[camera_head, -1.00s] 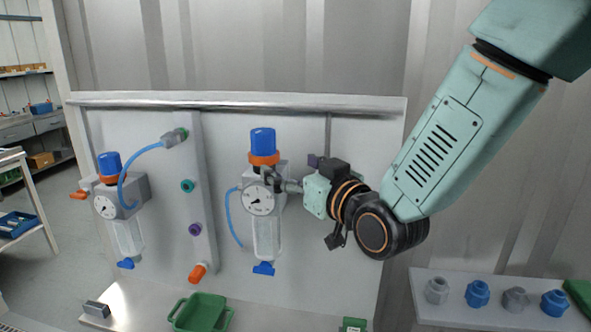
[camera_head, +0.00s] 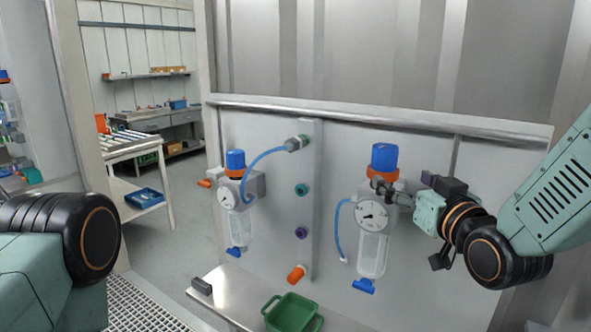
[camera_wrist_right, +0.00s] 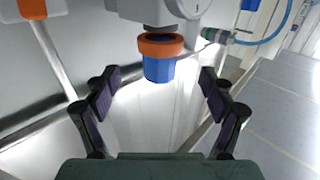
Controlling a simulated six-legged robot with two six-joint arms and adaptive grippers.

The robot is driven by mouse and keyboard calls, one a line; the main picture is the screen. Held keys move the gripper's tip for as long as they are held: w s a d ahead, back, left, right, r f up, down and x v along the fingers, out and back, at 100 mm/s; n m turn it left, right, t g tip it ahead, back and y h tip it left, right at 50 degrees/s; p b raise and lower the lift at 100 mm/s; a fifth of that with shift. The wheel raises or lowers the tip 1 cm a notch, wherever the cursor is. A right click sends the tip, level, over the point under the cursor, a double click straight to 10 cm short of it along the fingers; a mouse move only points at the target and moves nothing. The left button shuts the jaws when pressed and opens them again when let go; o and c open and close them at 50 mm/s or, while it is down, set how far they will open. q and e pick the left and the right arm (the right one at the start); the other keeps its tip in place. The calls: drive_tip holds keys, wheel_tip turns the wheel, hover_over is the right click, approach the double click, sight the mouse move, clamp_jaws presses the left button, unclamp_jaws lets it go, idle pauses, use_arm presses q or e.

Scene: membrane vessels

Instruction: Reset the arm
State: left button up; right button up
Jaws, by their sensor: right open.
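My right gripper (camera_head: 384,187) is at the right-hand membrane vessel (camera_head: 373,252), near its orange ring and blue cap (camera_head: 384,157). The vessel hangs upright on the panel, with a round gauge (camera_head: 372,215) on its front. In the right wrist view the picture is upside down; the open gripper (camera_wrist_right: 160,95) has its two dark fingers apart on either side of the blue cap (camera_wrist_right: 159,69), with gaps visible. Nothing is held. My left arm shows at the left edge of the head view, but its gripper is out of view.
A second vessel (camera_head: 238,222) hangs to the left, its blue hose (camera_head: 262,158) running to a fitting on a post. A green tray (camera_head: 293,313) sits on the ledge below. A blue tray (camera_head: 144,198) and shelves stand farther left.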

sight(383, 172)
drive_tip(key=w, duration=0.2)
drive_tip(key=w+a, duration=0.1)
drive_tip(key=w, duration=0.5)
drive_tip(key=shift+a, duration=0.3)
drive_tip(key=shift+w+f+b, duration=0.15)
drive_tip(key=shift+f+b, duration=0.2)
drive_tip(key=shift+f, duration=0.35)
drive_tip(key=shift+r, duration=0.1)
drive_tip(key=shift+r, duration=0.1)
